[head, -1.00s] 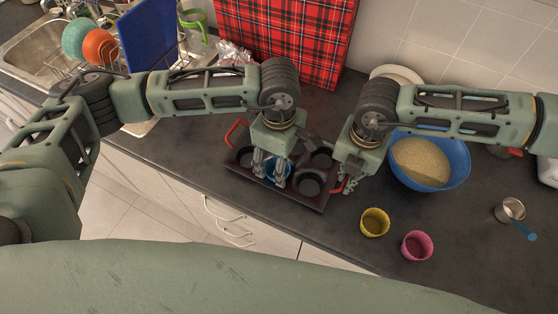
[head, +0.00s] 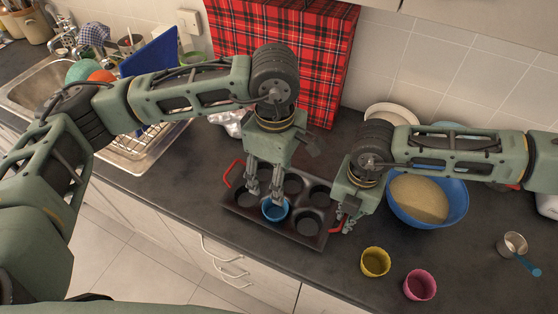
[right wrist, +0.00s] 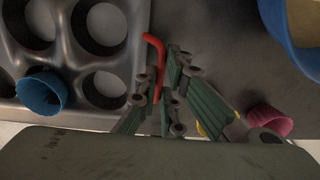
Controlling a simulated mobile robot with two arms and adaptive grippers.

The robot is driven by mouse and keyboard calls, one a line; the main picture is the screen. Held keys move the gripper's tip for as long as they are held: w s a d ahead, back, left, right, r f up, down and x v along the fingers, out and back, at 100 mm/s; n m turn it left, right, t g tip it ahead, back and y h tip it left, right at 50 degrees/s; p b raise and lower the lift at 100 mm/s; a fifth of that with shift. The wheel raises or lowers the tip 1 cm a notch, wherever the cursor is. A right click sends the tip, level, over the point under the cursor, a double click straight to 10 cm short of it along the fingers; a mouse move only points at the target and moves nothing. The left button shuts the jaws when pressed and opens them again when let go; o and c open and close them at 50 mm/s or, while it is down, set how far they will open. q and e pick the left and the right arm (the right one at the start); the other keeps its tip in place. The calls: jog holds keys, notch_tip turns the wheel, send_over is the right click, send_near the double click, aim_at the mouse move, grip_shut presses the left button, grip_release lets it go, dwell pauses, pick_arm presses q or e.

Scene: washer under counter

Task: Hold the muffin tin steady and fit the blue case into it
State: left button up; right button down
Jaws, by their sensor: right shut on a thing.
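The dark muffin tin (head: 318,240) lies on the counter with red handles at both ends. It also shows in the right wrist view (right wrist: 137,70). The blue case (head: 275,211) is in the tin's front middle cup, its rim standing above the tin top; it also shows in the right wrist view (right wrist: 42,93). I cannot tell how deep it sits. My left gripper (head: 265,192) is just above and behind the case, its fingers apart, holding nothing visible. My right gripper (head: 341,222) is shut on the tin's right red handle (right wrist: 155,62).
A yellow case (head: 375,262) and a pink case (head: 420,285) stand on the counter to the right of the tin. A blue bowl of grainy tan stuff (head: 428,212) is behind them. A measuring cup (head: 513,245) is at far right. A red plaid board (head: 290,50) leans at the wall.

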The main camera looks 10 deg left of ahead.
jog(key=c, duration=1.8)
grip_release()
jog(key=shift+r, duration=0.1)
